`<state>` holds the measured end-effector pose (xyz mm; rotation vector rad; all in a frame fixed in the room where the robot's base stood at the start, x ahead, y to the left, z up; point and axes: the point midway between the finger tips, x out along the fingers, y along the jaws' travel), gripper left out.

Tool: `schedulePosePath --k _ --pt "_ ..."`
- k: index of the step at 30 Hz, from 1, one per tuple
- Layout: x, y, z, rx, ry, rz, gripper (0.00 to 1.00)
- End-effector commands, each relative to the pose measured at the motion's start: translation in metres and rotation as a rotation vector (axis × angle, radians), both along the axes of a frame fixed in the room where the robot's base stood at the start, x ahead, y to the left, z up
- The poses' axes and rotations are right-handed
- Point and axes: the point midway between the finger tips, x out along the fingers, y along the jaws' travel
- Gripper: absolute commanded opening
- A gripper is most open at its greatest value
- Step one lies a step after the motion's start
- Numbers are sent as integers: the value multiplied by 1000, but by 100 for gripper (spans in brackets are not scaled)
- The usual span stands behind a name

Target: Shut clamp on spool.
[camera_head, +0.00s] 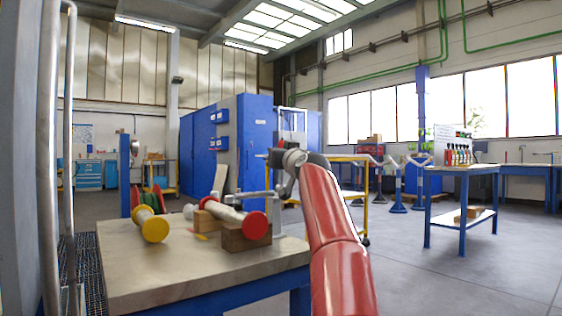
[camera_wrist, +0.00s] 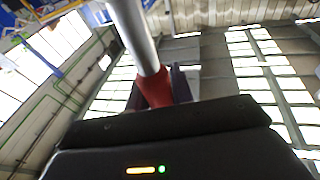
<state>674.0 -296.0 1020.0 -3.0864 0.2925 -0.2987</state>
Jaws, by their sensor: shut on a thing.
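The spool (camera_head: 232,214) is a pale pipe with red end flanges, lying across wooden blocks on the table. A grey metal clamp (camera_head: 256,194) sits at the spool, its bar reaching right towards my gripper (camera_head: 282,188). My gripper is shut on the clamp at the right of the spool; its fingertips are small and partly hidden in the head view. In the wrist view a grey rod (camera_wrist: 134,35) with a red end (camera_wrist: 156,88) rises beyond the dark gripper body. I cannot tell whether the clamp's jaws touch the spool.
A second spool with yellow flanges (camera_head: 154,228) lies at the left of the table (camera_head: 190,270). Wooden blocks (camera_head: 245,236) support the red-flanged spool. The table's front is clear. A blue cabinet (camera_head: 240,140) and a yellow-framed cart (camera_head: 366,200) stand behind.

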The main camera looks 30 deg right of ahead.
Motion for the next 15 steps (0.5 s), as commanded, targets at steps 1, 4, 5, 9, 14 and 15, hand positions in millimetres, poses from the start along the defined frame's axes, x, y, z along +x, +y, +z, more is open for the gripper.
schedulePosePath --k 1,4,5,9,14,15 --pt "0 -1 -2 -14 1 0 0" --pt "1 -1 -2 -38 0 1 0" --pt "1 -1 -2 -42 0 1 0" --pt "1 -1 -1 -57 -2 1 0" --pt "1 -1 -1 -61 0 1 0" --pt "1 -1 -1 -61 0 1 0"
